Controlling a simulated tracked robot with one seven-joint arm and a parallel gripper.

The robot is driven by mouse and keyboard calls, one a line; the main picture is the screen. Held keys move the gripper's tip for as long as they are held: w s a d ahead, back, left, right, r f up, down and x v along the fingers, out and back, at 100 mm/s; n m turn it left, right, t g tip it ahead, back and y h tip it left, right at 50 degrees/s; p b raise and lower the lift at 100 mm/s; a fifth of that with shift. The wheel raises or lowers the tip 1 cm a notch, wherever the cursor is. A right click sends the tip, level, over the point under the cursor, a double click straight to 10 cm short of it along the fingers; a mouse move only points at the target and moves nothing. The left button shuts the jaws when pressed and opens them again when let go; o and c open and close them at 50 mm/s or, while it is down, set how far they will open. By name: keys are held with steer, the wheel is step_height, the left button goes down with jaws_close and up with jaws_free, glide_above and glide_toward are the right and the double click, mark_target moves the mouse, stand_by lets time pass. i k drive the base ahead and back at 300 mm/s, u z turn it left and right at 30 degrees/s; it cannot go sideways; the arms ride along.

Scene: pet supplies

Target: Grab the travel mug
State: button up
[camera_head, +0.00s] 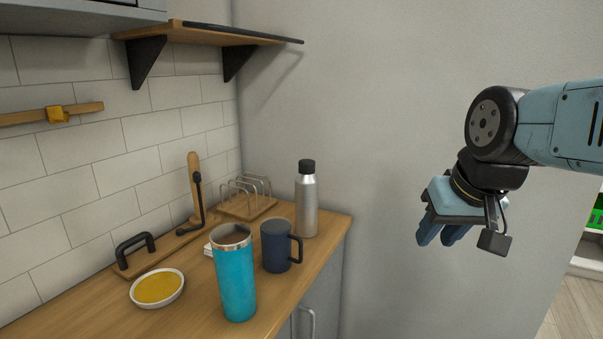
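A tall teal tumbler (236,284) with a steel rim and an open top stands upright near the front of the wooden counter. A dark navy mug (276,247) with a handle on its right side stands just behind it and to the right. Either could be the travel mug; I cannot tell which. My gripper (440,236) hangs at the right with its blue fingers pointing down, well apart from both. I see nothing held in it, but the gap between its fingers is unclear.
On the wooden counter (205,319), a silver bottle (307,206) stands behind the navy mug. A bowl of yellow contents (158,288) sits left of the tumbler. A toast rack (245,198) and a black-handled board (143,262) lie along the wall. A shelf (205,37) juts out above.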

mark_target(276, 236)
steer(key=u, duration=1.25)
steer(key=k, duration=0.6)
steer(key=z, duration=0.35)
